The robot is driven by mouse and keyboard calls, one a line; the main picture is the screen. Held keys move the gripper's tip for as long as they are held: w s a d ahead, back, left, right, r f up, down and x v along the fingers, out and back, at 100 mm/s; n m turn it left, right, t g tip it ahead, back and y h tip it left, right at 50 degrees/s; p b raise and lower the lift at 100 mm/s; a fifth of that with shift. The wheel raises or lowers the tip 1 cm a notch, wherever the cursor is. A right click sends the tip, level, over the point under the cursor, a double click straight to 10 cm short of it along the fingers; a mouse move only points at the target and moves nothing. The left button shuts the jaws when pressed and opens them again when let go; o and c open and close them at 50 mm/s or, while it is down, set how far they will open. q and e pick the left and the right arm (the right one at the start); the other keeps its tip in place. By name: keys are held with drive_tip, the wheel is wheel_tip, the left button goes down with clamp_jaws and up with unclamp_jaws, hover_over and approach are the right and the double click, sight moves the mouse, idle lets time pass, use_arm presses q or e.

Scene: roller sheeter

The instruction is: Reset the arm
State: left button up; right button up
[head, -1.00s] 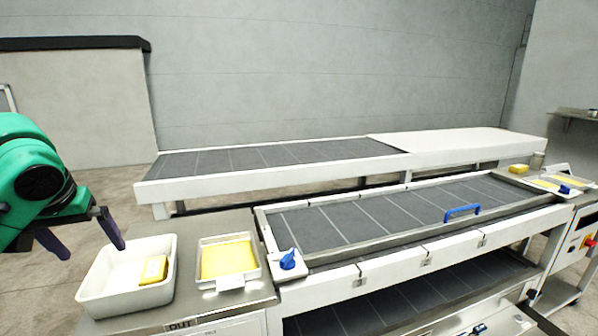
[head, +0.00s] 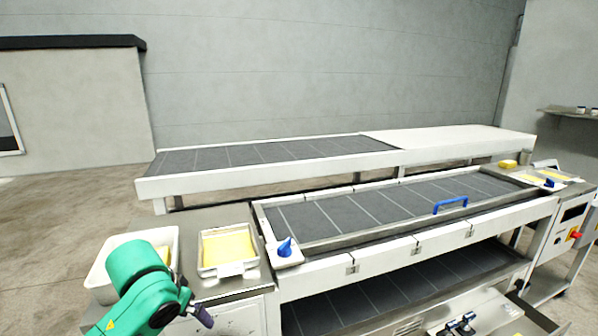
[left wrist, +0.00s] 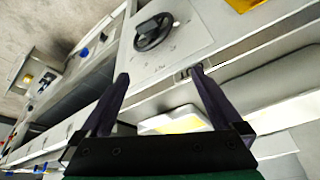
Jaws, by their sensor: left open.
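My left arm is green, and its gripper (head: 198,316) is at the lower left of the head view, in front of the left end table. In the left wrist view my left gripper (left wrist: 155,95) has its two dark fingers spread apart with nothing between them. A black knob on a grey panel shows beyond the fingers. My right gripper is not in view.
A white bin (head: 105,262) is partly hidden behind my left arm. A tray with a yellow sheet (head: 228,250) stands beside it. The roller sheeter with a blue handle (head: 450,204) and a blue knob (head: 285,246) fills the middle. A long conveyor (head: 250,157) stands behind.

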use_arm(q)
drive_tip(key=s+d+f+m+h, duration=0.1)
drive_tip(key=s+d+f, duration=0.1)
drive_tip(key=s+f, duration=0.25)
drive_tip(key=s+d+f+h, duration=0.1)
drive_tip(key=s+d+f, duration=0.2)
drive_tip(key=f, duration=0.3)
drive_tip(key=s+a+f+n+y, duration=0.1)
drive_tip(key=s+a+f, duration=0.15)
drive_tip(key=s, duration=0.25)
drive_tip(key=s+a+f+y, duration=0.1)
drive_tip(key=s+a+f, duration=0.1)
drive_tip(key=s+f, duration=0.25)
drive_tip(key=s+f+g, duration=0.1)
drive_tip(key=s+f, duration=0.1)
drive_tip(key=f, duration=1)
drive_tip(key=s+f+g, duration=0.1)
drive_tip(key=s+f, duration=0.2)
drive_tip(key=f, duration=1)
drive_tip(key=s+a+f, duration=0.1)
drive_tip(key=s+f, duration=0.5)
drive_tip(key=s, duration=0.1)
drive_tip(key=s+a+f+g, duration=0.1)
drive_tip(key=s+a+f, duration=0.1)
drive_tip(key=s+f, duration=0.3)
drive_tip(key=s, duration=0.3)
drive_tip(key=shift+a+f, duration=0.25)
drive_tip(key=shift+f, duration=0.15)
